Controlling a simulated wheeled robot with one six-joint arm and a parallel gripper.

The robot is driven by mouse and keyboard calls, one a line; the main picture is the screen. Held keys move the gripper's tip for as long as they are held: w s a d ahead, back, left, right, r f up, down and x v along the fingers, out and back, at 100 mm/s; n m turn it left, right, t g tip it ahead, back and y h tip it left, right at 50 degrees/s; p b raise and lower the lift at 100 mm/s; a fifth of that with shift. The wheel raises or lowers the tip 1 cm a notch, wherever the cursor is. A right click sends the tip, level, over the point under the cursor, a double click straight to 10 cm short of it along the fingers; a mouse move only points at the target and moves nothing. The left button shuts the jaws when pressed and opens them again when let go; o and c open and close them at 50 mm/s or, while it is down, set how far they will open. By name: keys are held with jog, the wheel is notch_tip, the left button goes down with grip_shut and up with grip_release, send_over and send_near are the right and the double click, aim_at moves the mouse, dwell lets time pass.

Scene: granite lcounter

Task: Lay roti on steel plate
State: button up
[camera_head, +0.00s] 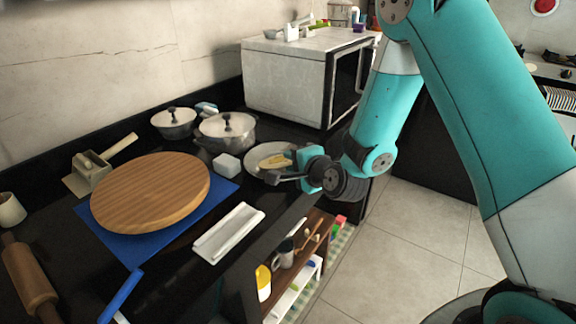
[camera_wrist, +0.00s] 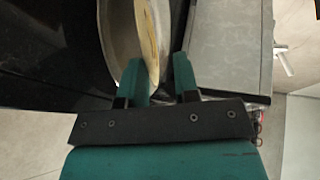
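The roti (camera_head: 273,163) is a pale yellow disc, seen nearly edge-on, at the steel plate (camera_head: 256,150) on the dark counter. In the wrist view the roti (camera_wrist: 153,35) stands as a thin edge beside the curved grey plate (camera_wrist: 112,35). I cannot tell whether it rests on the plate. My gripper (camera_head: 289,167) is at the plate's right side. In the wrist view its two teal fingers (camera_wrist: 160,75) are apart, with the roti's near edge between them. A gap shows between the roti and the right finger.
A white block (camera_head: 227,164) and a lidded pot (camera_head: 227,131) stand left of the plate. A microwave (camera_head: 285,85) stands behind. The counter edge drops to open shelves.

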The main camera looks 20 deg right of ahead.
jog(key=shift+s+d+b, duration=0.15)
jog(key=shift+s+b, duration=0.25)
jog(key=shift+s, duration=0.35)
notch_tip(320, 180, up, 6)
jog(key=p, duration=0.6)
